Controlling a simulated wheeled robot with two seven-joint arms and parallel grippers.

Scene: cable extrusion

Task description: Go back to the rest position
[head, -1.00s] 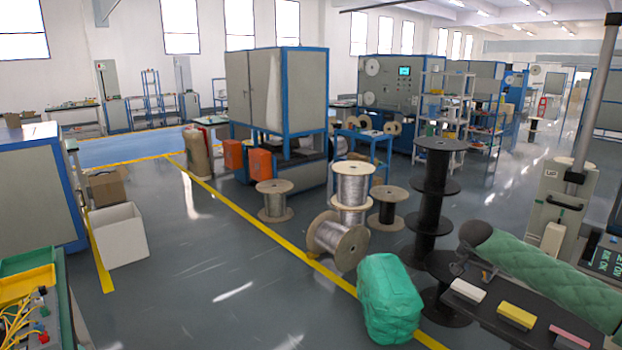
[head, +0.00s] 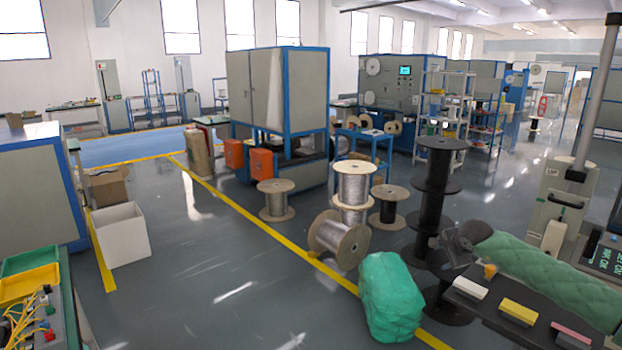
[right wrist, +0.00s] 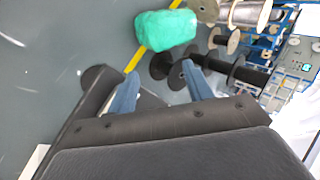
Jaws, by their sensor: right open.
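My right gripper (head: 452,252) is open and empty. In the head view it is a dark shape in front of the tall black spool stack, beyond the left end of the dark table (head: 466,308). In the right wrist view its two blue-grey fingers stand apart (right wrist: 160,88), with grey floor and black spools behind them. A small orange piece (head: 490,271) is on the table, close to the gripper's right side and apart from it. My left gripper is not in view.
A white block (head: 470,288), a yellow block (head: 517,313) and a pink block (head: 571,336) lie on the table. A green quilted roll (head: 550,275) is behind them. A green wrapped bundle (head: 390,298) and wooden spools (head: 338,240) stand on the floor.

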